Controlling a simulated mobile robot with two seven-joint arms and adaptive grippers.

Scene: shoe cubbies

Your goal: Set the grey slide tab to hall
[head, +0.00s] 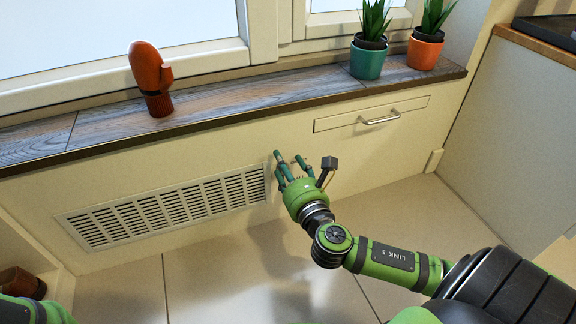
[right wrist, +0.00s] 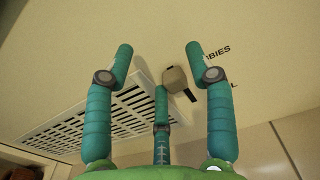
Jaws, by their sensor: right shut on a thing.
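The grey slide tab (right wrist: 177,79) shows in the right wrist view as a small block on the pale wall panel, with a short dark slot mark beside it. Black lettering to its right reads "BIES" above and "L" below; the rest of both words is hidden by a finger. In the head view my right gripper (head: 290,158) is at the panel, right of the vent, and the tab cannot be made out behind the fingers. My left gripper is out of view.
A slatted vent (head: 165,208) lies left of my right gripper. Above is a wooden sill (head: 225,107) with a red-brown mitten-shaped object (head: 150,75) and two potted plants (head: 367,58). A drawer with a metal handle (head: 381,118) is at upper right. The tiled floor below is clear.

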